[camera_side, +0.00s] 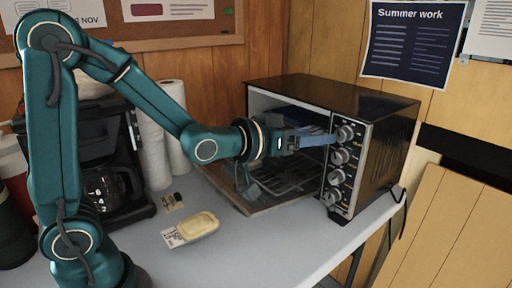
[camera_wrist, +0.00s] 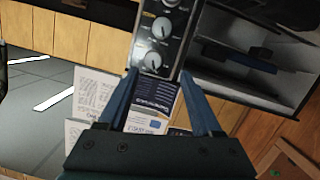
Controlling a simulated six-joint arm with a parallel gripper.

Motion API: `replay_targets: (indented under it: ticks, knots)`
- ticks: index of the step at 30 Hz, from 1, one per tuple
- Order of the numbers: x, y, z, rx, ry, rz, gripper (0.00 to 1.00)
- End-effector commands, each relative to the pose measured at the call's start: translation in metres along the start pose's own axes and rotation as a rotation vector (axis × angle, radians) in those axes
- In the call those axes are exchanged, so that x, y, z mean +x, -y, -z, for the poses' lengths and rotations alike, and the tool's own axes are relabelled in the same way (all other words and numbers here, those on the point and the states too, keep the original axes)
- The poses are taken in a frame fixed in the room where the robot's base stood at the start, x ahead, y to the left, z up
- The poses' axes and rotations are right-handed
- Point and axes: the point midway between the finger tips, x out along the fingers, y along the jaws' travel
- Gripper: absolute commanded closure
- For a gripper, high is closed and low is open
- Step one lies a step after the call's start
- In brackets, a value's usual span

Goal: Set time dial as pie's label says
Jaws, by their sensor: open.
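The pie (camera_side: 199,224) is a pale yellow block in a light dish on the table, in front of the oven. Its white label (camera_side: 174,237) lies at its left side; the print is too small to read. The black toaster oven (camera_side: 375,106) has a column of several silver dials. My gripper (camera_side: 333,139) is open and level with the top dial (camera_side: 345,133). In the wrist view the fingertips (camera_wrist: 160,73) stand either side of the nearest dial (camera_wrist: 152,61), with no clear contact visible. I cannot read which dial is for time.
The oven door (camera_side: 250,203) hangs open below my arm, with a wire rack inside. A coffee maker (camera_side: 105,165) and paper rolls (camera_side: 160,140) stand at left. A small dark item (camera_side: 174,201) lies behind the pie. The table front is clear.

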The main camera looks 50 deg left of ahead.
Motion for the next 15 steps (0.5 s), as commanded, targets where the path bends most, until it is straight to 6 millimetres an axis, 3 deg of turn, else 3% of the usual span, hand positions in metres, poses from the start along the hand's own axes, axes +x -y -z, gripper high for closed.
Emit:
replay_targets:
  ticks: [6, 15]
  knots:
    - [-0.022, 0.0, 0.014, 0.023, 0.029, 0.024, 0.34]
    - [-0.056, 0.002, 0.017, 0.05, 0.112, 0.061, 0.34]
